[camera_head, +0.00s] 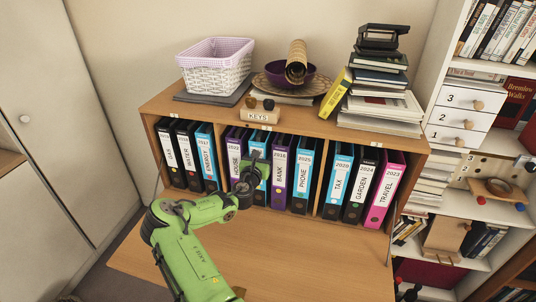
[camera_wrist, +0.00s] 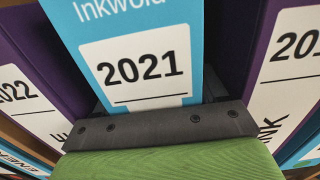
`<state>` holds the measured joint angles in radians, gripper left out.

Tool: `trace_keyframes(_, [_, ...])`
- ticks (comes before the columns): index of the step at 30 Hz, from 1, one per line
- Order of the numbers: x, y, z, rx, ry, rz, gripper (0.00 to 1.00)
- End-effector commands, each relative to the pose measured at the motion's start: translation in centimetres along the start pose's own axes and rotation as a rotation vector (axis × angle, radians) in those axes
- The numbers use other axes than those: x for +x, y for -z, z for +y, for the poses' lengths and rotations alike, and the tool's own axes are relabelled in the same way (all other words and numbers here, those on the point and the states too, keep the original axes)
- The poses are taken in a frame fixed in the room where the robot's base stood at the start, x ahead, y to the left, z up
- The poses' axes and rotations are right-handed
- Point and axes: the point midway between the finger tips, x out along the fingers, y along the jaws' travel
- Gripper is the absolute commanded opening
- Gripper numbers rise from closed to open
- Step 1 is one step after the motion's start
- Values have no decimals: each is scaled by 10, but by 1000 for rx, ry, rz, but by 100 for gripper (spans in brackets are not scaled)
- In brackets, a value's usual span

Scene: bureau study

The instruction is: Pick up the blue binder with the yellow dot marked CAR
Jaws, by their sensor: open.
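A blue binder (camera_head: 258,142) stands in the middle compartment of the cabinet, between the purple HOUSE binder (camera_head: 234,150) and the purple BANK binder (camera_head: 278,172). In the wrist view its blue spine (camera_wrist: 200,50) shows a white label reading 2021. My gripper hides the lower part of the spine, so neither the word CAR nor a yellow dot shows. My gripper (camera_head: 255,165) is open, right in front of this binder. In the wrist view the dark edge of my gripper (camera_wrist: 160,128) crosses the label just below 2021. Whether it touches the spine I cannot tell.
Blue PHONE (camera_head: 304,170) and TAX (camera_head: 338,180) binders stand to the right, blue ENERGY (camera_head: 207,155) to the left. A KEYS block (camera_head: 260,117), a basket (camera_head: 215,70) and stacked books sit on top. The wooden flap (camera_head: 300,255) in front is clear.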

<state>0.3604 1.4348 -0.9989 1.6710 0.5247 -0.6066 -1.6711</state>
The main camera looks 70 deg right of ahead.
Motion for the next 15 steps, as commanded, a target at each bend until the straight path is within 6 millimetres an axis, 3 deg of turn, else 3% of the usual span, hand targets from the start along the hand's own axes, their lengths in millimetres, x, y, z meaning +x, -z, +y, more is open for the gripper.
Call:
trace_keyframes(2, [0, 0, 0, 0, 0, 0, 67])
trace_keyframes(15, [-1, 0, 0, 2, 0, 1, 0])
